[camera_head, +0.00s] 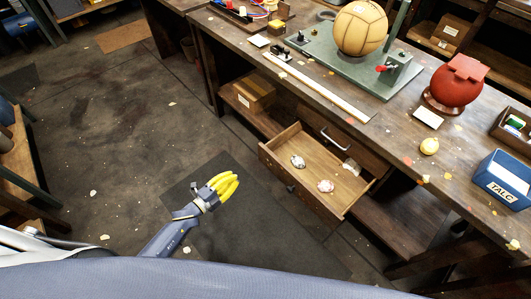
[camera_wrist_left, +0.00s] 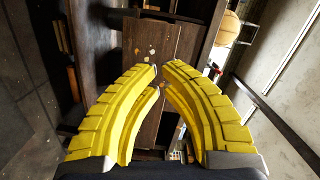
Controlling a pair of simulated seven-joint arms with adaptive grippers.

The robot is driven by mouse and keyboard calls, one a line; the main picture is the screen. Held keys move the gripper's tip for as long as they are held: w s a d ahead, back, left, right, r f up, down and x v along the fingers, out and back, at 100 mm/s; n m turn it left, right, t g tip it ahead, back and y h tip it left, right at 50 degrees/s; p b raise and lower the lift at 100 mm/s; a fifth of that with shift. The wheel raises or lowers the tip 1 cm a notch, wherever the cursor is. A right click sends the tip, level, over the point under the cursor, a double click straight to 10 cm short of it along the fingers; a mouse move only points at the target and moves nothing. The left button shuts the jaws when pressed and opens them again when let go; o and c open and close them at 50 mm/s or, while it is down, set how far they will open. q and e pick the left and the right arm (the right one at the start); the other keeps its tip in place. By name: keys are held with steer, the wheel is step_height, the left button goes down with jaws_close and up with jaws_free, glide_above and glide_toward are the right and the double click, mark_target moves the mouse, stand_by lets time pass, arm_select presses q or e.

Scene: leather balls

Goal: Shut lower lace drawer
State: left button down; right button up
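The lower lace drawer (camera_head: 300,140) is pulled out from under the workbench, in the head view. Its wooden front with a dark knob (camera_head: 291,188) faces my left arm. Three small pale bundles, perhaps laces (camera_head: 325,186), lie inside. Above it a closed drawer front with a metal handle (camera_head: 338,141) shows. My left gripper (camera_head: 236,180) has yellow fingers, left of the drawer front and apart from it in the picture. In the left wrist view its fingertips (camera_wrist_left: 161,72) nearly meet, with nothing seen between them. My right gripper is not in view.
The workbench top (camera_head: 400,135) holds a tan ball (camera_head: 360,27) on a green stand, a red ball (camera_head: 455,82) and a blue TALC box (camera_head: 502,178). A cardboard box (camera_head: 254,94) sits on the lower shelf. The floor around my left gripper is clear except for small scraps.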

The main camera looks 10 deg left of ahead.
arm_select(q)
step_height(320, 180, up, 3)
steer(key=w+m+h, duration=0.1)
steer(key=m+h, duration=0.1)
steer(key=m, duration=0.2)
glide_toward(265, 150)
steer(key=shift+g, duration=0.3)
steer(key=x, duration=0.8)
steer(key=shift+r, duration=0.15)
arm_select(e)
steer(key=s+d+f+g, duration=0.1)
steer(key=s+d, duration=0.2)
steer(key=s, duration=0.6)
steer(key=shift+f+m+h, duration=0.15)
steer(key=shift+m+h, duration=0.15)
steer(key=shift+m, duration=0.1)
arm_select(q)
steer(key=shift+w, duration=0.1)
